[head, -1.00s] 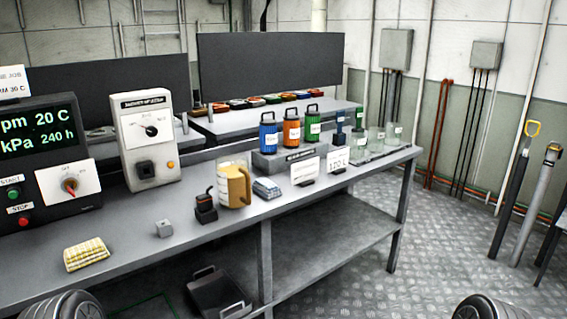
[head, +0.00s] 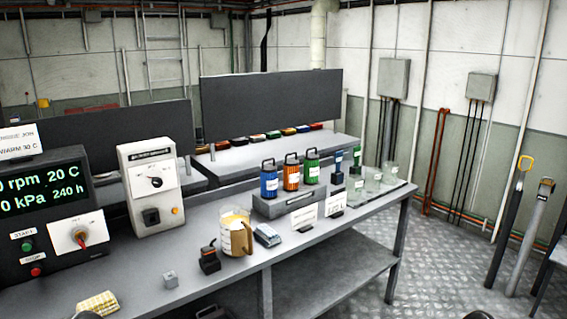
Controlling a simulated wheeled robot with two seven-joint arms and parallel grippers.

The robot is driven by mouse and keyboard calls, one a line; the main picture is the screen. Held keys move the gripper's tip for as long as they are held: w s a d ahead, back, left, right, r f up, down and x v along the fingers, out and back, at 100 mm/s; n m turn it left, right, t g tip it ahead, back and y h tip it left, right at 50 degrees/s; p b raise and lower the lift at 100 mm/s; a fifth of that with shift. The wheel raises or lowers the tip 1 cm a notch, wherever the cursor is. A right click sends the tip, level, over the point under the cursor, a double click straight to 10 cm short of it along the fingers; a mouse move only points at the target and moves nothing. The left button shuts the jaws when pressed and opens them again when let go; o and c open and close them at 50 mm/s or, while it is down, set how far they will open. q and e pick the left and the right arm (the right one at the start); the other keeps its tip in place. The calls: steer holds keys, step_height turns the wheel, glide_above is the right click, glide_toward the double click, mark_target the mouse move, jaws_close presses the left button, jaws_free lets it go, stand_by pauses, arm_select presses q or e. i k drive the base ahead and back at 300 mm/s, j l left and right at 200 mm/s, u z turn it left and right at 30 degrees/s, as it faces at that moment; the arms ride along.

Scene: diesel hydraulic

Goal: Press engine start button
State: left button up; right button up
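The engine control panel (head: 52,196) is a dark box at the left end of the bench. Its green display reads "rpm 20 C" and "kPa 240 h", partly cut off at the left edge. The green start button (head: 27,247) is under a START label, above the red stop button (head: 36,271) with its STOP label. A white plate with a red-tipped rotary switch (head: 80,236) is to their right. Neither gripper is in view. Only small dark rounded parts, probably mine, show at the bottom edge.
On the bench (head: 215,290) stand a white dial box (head: 150,187), a jug (head: 236,232), a small black device (head: 209,257), a grey cube (head: 170,279), a folded yellow cloth (head: 97,304) and coloured canisters (head: 291,172).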

mark_target(27, 247)
steer(key=u, duration=1.5)
